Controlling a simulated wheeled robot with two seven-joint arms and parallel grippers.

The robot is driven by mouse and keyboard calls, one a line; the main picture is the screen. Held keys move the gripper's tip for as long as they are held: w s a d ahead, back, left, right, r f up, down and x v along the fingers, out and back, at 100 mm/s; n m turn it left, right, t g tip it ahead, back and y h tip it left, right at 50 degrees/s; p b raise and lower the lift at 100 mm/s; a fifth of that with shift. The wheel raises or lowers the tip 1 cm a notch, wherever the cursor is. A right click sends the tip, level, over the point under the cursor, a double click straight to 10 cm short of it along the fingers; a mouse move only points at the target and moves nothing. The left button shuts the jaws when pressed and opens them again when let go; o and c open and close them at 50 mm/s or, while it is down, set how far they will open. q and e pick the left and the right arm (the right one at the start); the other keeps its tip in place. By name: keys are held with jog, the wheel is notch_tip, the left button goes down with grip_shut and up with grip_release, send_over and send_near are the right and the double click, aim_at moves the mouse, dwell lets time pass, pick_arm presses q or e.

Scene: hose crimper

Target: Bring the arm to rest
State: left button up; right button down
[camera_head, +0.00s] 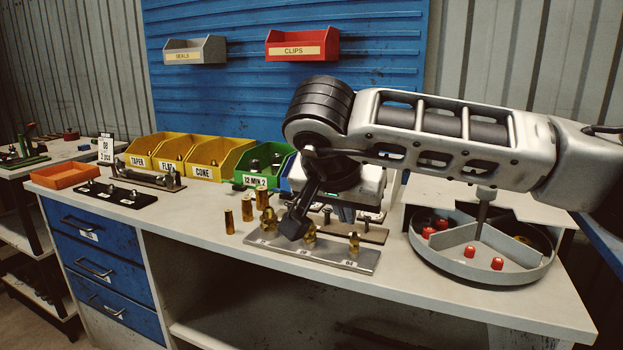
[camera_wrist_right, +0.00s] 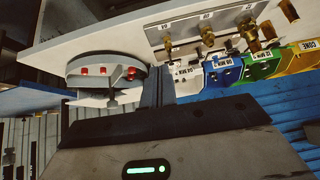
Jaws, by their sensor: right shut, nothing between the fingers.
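My right arm comes in from the right over the bench (camera_head: 180,225) in the head view. My right gripper (camera_head: 294,224) points down at the numbered metal plate (camera_head: 340,258), in front of or close to its brass fittings (camera_head: 309,234). Its fingers are shut with nothing between them. In the right wrist view the dark fingers (camera_wrist_right: 159,88) show between the round tray (camera_wrist_right: 105,68) and the fittings plate (camera_wrist_right: 205,25). I cannot tell whether the fingers touch a fitting. My left gripper is in neither view.
Loose brass sleeves (camera_head: 247,208) stand left of the plate. A divided round tray (camera_head: 480,272) with red caps sits at the right. Yellow bins (camera_head: 205,172), a green bin (camera_head: 262,180) and an orange tray (camera_head: 72,176) line the back and left. The bench's front strip is clear.

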jog(key=s+a+f+m+g+y, duration=0.1)
jog(key=s+a+f+g+y, duration=0.65)
jog(key=s+a+f, duration=0.45)
jog(key=s+a+r+m+g+y+p, duration=0.1)
jog(key=s+a+r+m+g+y, duration=0.6)
jog(key=y, duration=0.3)
jog(key=w+d+r+m+t+y+p, duration=0.1)
jog(key=w+d+m+t+y, duration=0.25)
jog(key=m+t, duration=0.75)
jog(key=w+d+r+m+t+y, duration=0.1)
jog(key=w+d+m+t+y, duration=0.4)
jog(key=m, duration=1)
jog(key=w+d+f+m+t+h, duration=0.2)
jog(key=d+f+m+t+h, duration=0.65)
jog(key=m, duration=0.75)
jog(key=s+d+f+m+g+h, duration=0.2)
jog(key=s+d+f+m+h, duration=0.1)
jog(key=f, duration=0.4)
jog(key=s+d+f+m+g+h+p, duration=0.1)
jog(key=s+d+f+m+g+h, duration=0.1)
jog(key=s+d+f+m+h, duration=0.2)
jog(key=s+d+f+m+g+h, duration=0.2)
jog(key=s+d+f+m+h, duration=0.2)
jog(key=f+m, duration=0.4)
notch_tip(320, 180, down, 3)
jog(key=shift+s, duration=0.9)
